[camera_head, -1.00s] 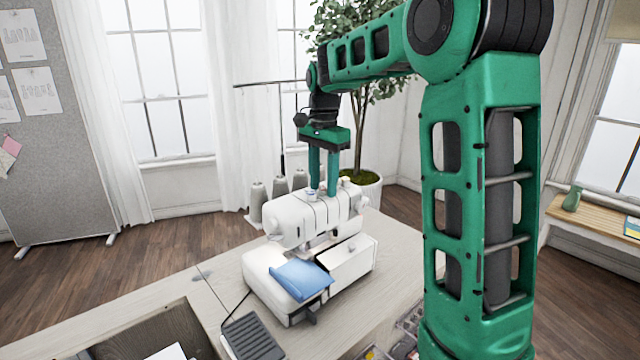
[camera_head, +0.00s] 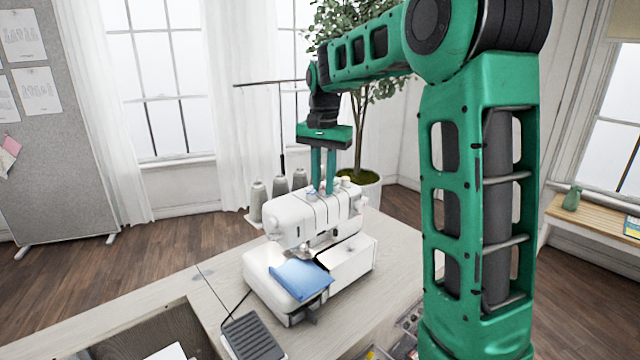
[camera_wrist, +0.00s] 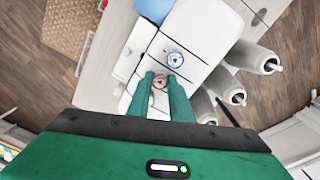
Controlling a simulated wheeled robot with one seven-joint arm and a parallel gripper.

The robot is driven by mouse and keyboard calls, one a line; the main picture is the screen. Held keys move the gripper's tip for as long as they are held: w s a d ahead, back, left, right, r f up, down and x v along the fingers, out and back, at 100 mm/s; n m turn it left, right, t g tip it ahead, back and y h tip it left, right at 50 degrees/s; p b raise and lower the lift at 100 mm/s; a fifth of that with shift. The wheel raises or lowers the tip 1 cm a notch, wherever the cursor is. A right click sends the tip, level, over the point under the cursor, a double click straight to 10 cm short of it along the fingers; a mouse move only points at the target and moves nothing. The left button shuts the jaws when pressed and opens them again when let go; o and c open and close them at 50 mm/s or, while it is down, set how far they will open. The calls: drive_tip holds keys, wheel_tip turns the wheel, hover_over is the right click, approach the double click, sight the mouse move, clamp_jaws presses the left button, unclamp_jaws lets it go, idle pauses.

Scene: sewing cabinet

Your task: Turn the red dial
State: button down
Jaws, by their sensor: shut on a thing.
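The red dial (camera_wrist: 160,81) shows in the wrist view on top of the white sewing machine (camera_head: 290,218). It sits between my fingertips, and my gripper (camera_wrist: 161,82) is shut on it. In the head view my gripper (camera_head: 322,190) points straight down onto the machine's top. The red dial cannot be made out there behind the fingers. A blue-marked dial (camera_wrist: 175,60) lies just beyond my fingertips in the wrist view, clear of them.
Several grey thread cones (camera_head: 280,187) stand behind the machine, with a thin thread pole above them. A blue cloth (camera_head: 302,279) lies on the machine's front. A dark pedal (camera_head: 252,336) is on the table (camera_head: 215,285). A potted plant (camera_head: 366,188) stands behind.

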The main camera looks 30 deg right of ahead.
sight(323, 186)
drive_tip(key=n, duration=0.4)
drive_tip(key=shift+w+r+n, duration=0.1)
drive_tip(key=shift+w+n, duration=0.05)
drive_tip(key=shift+n, duration=0.15)
idle(0.5)
drive_tip(key=c, duration=1.6)
unclamp_jaws()
wheel_tip(323, 186, up, 11)
drive_tip(key=shift+f, duration=0.2)
